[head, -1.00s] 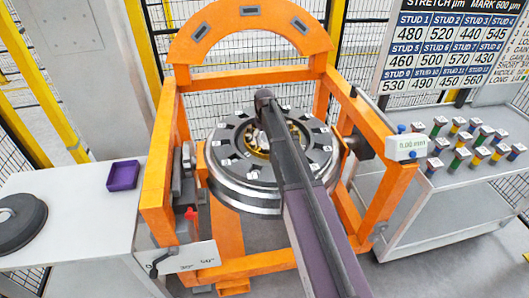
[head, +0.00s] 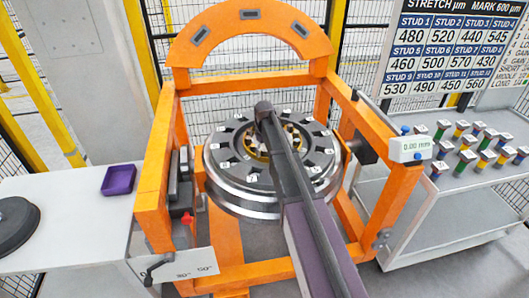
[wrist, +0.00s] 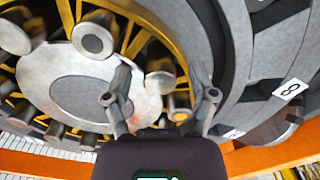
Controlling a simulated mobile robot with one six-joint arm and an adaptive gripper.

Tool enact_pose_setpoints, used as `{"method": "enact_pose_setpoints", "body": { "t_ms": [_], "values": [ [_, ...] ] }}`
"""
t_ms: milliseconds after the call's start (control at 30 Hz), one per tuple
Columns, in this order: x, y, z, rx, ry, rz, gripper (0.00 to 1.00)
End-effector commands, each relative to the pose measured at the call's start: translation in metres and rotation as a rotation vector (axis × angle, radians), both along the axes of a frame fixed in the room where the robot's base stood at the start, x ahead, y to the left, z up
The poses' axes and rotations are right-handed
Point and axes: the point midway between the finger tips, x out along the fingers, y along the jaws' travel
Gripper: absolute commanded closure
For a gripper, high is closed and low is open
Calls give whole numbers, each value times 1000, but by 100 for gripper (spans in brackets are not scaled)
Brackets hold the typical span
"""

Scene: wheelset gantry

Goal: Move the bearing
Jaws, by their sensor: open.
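A round grey wheel-like assembly (head: 232,189) with numbered blocks sits in the orange gantry in the head view. At its centre a yellow spoked ring with metal rollers (head: 291,139) partly shows behind my arm; it looks like the bearing. In the wrist view the yellow ring (wrist: 67,17) surrounds a pale disc (wrist: 88,98), with silver cylinders around it. My gripper (wrist: 160,76) is open, its two fingers apart over the ring's edge, with a small silver cylinder visible between them. Contact cannot be told. My arm hides the gripper in the head view.
The orange gantry frame (head: 153,165) rises around the assembly. A purple tray (head: 119,180) and a dark disc (head: 15,226) are on the left table. Several coloured studs (head: 464,139) stand on the right cart.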

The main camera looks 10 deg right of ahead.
Motion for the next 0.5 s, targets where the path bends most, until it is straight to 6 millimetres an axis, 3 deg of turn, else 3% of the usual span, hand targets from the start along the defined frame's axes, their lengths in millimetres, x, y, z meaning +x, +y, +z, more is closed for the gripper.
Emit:
{"method": "enact_pose_setpoints", "body": {
  "t_ms": [167, 400, 500],
  "values": [
    [0, -1, 0, 0, 0, -1, 26],
    [0, -1, 0, 0, 0, -1, 97],
    [0, -1, 0, 0, 0, -1, 100]
  ]
}}
